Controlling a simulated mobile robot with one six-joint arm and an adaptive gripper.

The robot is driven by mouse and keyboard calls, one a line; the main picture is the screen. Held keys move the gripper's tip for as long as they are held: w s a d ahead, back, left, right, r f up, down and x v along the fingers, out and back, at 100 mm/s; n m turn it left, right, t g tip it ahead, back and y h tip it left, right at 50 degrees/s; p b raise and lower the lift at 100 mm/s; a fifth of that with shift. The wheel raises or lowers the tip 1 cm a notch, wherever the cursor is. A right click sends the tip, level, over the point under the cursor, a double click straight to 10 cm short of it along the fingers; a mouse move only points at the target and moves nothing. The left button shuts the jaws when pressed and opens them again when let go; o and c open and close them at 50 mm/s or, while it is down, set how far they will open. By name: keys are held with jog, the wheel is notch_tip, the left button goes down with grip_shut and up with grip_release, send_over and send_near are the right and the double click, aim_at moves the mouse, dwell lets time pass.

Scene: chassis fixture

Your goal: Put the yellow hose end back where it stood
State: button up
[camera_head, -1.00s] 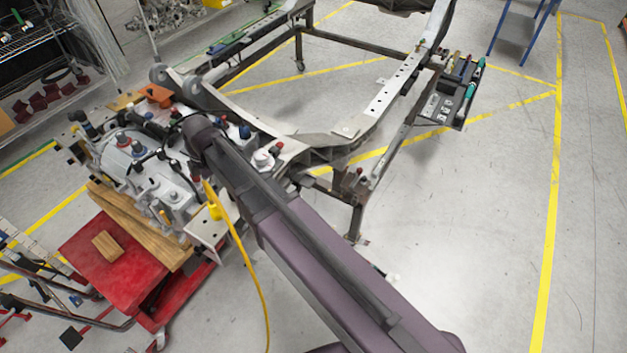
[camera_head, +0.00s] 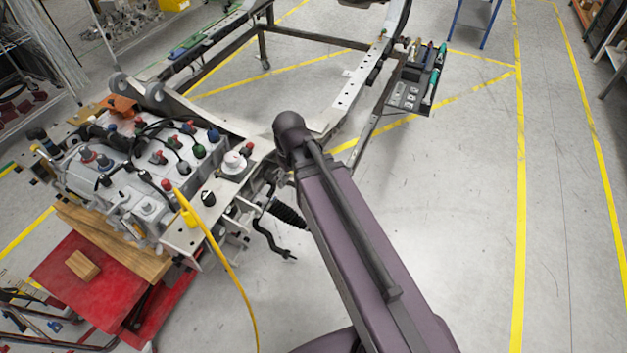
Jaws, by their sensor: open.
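The yellow hose end (camera_head: 189,218) is at the light metal plate on the near side of the grey machine unit (camera_head: 125,180). Its tip leans up and left, beside a red-capped fitting. Its hose (camera_head: 236,280) curves down to the bottom edge. I cannot tell whether the end is seated in the plate or only rests against it. My arm crosses the lower middle and right of the hose, apart from it. My gripper does not show in this view.
A black fitting (camera_head: 208,198) stands on the plate close to the hose end. Several coloured caps and a white round cap (camera_head: 233,162) lie behind. The chassis frame (camera_head: 350,90) carries a black tool tray (camera_head: 410,90). Open floor lies at right.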

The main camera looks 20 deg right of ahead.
jog(key=s+d+m, duration=0.2)
jog(key=d+m, duration=0.2)
jog(key=d, duration=0.1)
jog(key=shift+s+d, duration=0.25)
jog(key=shift+s, duration=0.05)
